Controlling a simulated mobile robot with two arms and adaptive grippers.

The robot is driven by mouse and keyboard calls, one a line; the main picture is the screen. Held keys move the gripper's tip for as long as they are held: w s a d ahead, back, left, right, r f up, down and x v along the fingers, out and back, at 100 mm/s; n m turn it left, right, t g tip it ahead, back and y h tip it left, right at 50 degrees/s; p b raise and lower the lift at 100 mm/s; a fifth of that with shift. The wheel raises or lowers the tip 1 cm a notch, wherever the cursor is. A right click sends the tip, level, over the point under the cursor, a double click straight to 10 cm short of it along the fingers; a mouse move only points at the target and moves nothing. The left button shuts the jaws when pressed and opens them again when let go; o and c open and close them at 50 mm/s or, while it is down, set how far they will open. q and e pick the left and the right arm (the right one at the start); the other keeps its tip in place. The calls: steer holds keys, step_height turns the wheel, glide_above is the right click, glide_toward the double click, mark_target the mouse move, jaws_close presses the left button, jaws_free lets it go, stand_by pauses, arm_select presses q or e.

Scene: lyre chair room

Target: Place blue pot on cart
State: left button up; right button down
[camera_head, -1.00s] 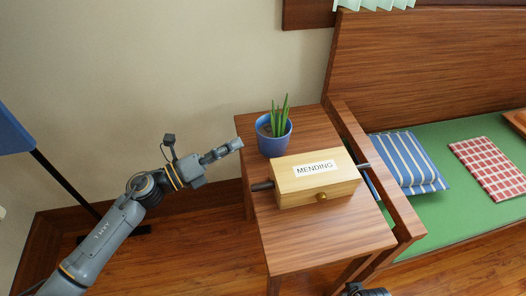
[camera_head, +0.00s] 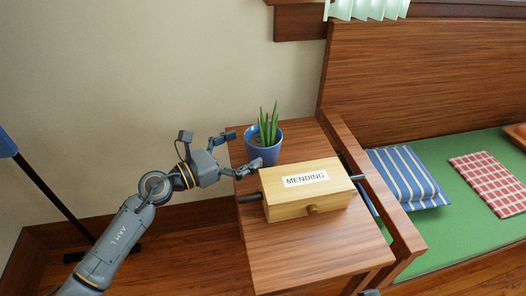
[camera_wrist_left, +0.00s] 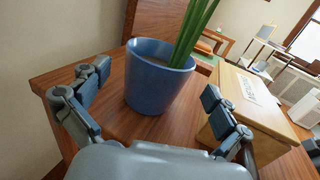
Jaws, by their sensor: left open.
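The blue pot (camera_head: 264,150) with a spiky green plant stands upright on the wooden side table (camera_head: 300,245), behind the mending box. My left gripper (camera_head: 244,150) is open at the pot's left side, one finger toward the wall and one between pot and box. In the left wrist view the pot (camera_wrist_left: 157,85) stands ahead, between the spread fingers and slightly beyond them. I cannot tell whether a finger touches it. No cart can be made out for certain.
The wooden mending box (camera_head: 306,190), with dark side rods, stands close to the pot. A wooden bench (camera_head: 405,235) with green seat and striped cushion (camera_head: 405,178) adjoins the table's right. A floor lamp pole (camera_head: 55,195) stands left. The table's front is clear.

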mark_target(277, 131)
arm_select(q)
steer(key=x, duration=0.5)
steer(key=shift+w+d+r, duration=0.2)
steer(key=shift+d, duration=0.05)
steer(key=shift+r, duration=0.1)
steer(key=c, duration=1.4)
